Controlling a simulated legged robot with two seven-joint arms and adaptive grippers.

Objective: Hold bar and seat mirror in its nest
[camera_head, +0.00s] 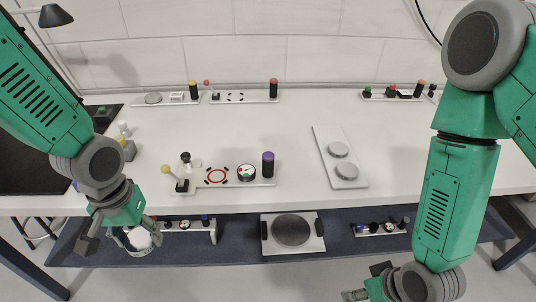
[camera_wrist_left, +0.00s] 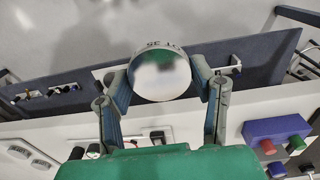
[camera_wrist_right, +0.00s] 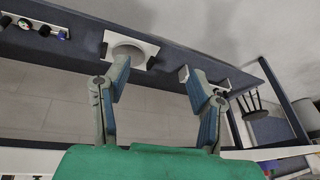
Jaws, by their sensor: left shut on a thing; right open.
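A white fixture plate (camera_head: 205,187) lies on the table. I cannot tell which is the bar or the nest. My left gripper (camera_head: 122,239) is shut on a round, shiny mirror (camera_wrist_left: 160,76) with markings on its rim, held beyond the table's front edge. The mirror also shows in the head view (camera_head: 139,239), partly hidden. My right gripper (camera_head: 366,289) is low at the right, open and empty (camera_wrist_right: 158,76).
A white plate with two discs (camera_head: 340,150) lies right of the fixture. More small fixtures line the table's back edge, including one at the right (camera_head: 392,93). A dark lower shelf (camera_head: 240,252) holds a plate with a grey disc (camera_head: 291,230).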

